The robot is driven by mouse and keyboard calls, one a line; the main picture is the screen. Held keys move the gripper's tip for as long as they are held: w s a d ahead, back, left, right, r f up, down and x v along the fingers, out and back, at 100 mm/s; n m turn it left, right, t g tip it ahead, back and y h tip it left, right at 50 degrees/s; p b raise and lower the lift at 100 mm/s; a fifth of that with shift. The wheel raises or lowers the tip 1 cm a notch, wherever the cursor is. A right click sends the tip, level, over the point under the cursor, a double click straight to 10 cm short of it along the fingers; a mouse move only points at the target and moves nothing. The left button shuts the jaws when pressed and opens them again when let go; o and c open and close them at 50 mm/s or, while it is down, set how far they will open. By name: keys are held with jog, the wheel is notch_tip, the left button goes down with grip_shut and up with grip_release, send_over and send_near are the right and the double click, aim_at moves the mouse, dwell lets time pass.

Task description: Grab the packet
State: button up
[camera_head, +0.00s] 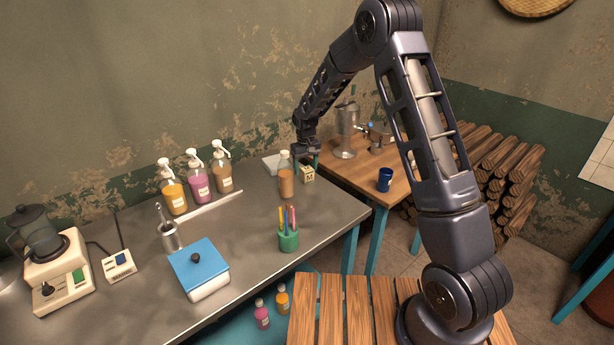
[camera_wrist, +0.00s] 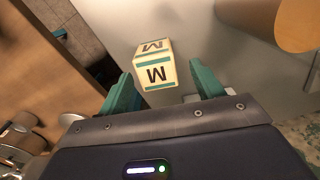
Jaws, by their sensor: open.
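The packet (camera_head: 308,174) is a small cream box with a black M on its sides and a teal stripe. It stands near the far right end of the metal counter, and also shows in the wrist view (camera_wrist: 156,72). My gripper (camera_head: 305,160) is open, with teal fingers, just above the packet in the head view. In the wrist view my gripper (camera_wrist: 161,76) has the packet ahead of and between its fingertips, with gaps on both sides. I cannot tell how far the packet lies beyond the tips.
A bottle of brown liquid (camera_head: 286,182) stands close left of the packet; a tan rounded shape (camera_wrist: 298,24) shows at the wrist view's upper right. A green pen cup (camera_head: 288,240) is nearer the front. A wooden table (camera_head: 358,181) with a blue mug (camera_head: 384,180) adjoins the counter.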

aim_at(307, 169)
jog(key=f, duration=0.3)
jog(key=shift+s+d+f, duration=0.15)
jog(key=shift+d+f, duration=0.15)
jog(key=shift+f, duration=0.1)
jog(key=c, duration=1.1)
